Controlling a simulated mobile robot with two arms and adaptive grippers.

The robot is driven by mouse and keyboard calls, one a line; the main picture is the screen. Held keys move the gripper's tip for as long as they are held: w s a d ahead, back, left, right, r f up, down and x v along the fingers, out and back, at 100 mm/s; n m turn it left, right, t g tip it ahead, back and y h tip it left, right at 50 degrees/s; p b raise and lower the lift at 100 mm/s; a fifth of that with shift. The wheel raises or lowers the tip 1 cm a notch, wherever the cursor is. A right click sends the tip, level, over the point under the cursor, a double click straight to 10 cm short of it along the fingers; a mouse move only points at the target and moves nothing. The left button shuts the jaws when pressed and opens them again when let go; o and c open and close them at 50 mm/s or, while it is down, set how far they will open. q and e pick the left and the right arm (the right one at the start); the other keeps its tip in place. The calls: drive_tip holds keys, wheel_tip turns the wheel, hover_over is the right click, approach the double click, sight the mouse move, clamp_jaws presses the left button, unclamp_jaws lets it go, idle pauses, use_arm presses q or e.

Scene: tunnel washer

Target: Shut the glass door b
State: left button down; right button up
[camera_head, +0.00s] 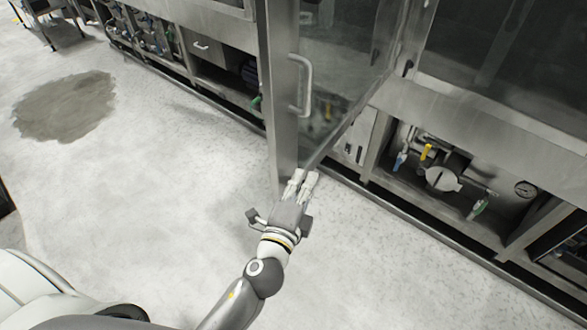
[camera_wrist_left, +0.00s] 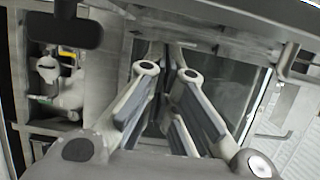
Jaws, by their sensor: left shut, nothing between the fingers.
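The glass door b (camera_head: 335,70) stands swung out from the washer in the head view, with a steel frame and a pale bar handle (camera_head: 306,86) on its left part. My left gripper (camera_head: 302,178) is shut and empty, at the lower end of the door's frame, below the handle. I cannot tell whether it touches the door. In the left wrist view the fingers of the left gripper (camera_wrist_left: 165,100) lie in front of the door's glass (camera_wrist_left: 228,88), and the handle (camera_wrist_left: 287,62) shows at the right. My right gripper is not in view.
The washer's steel front runs along the back. Its lower bay holds a yellow-handled valve (camera_head: 426,152), pipes and a gauge (camera_head: 525,190). A dark wet patch (camera_head: 65,106) lies on the pale floor at the left. The floor left of the door is clear.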

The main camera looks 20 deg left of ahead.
use_arm(q)
drive_tip(key=shift+w+a+p, duration=0.2)
drive_tip(key=shift+a+p, duration=0.1)
drive_tip(key=shift+a, duration=1.05)
